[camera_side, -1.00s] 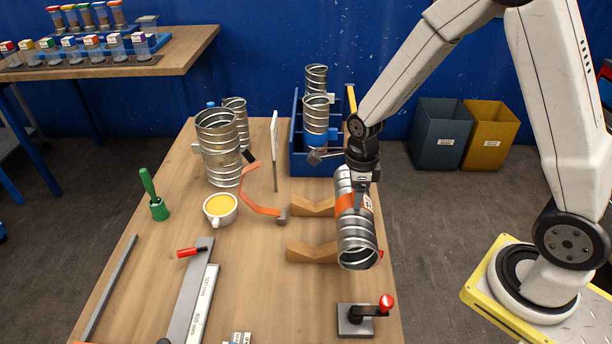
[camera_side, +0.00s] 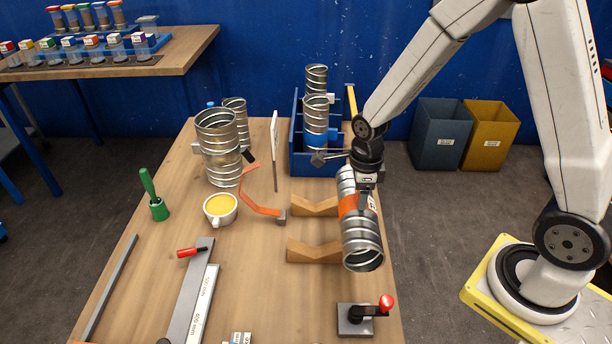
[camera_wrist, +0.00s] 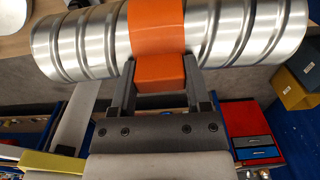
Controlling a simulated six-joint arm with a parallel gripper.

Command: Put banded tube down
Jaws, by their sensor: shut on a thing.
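The banded tube (camera_side: 362,240) is a silver spiral duct with an orange band around its middle. My gripper (camera_side: 363,190) is shut on it at the band, from above. In the wrist view the tube (camera_wrist: 222,35) lies across the top, and my gripper (camera_wrist: 160,85) has its fingers on either side of an orange block (camera_wrist: 160,72) on the band. In the side view the tube is held at the right edge of the table, by the right ends of two wooden V-shaped cradles (camera_side: 313,252). Whether it touches them cannot be told.
A clamp with a red knob (camera_side: 356,318) stands in front of the tube. A blue crate (camera_side: 318,166) with upright ducts is behind, beside a thin upright panel (camera_side: 275,150). An orange strap-like tool (camera_side: 260,207) and a yellow-filled cup (camera_side: 220,208) lie left.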

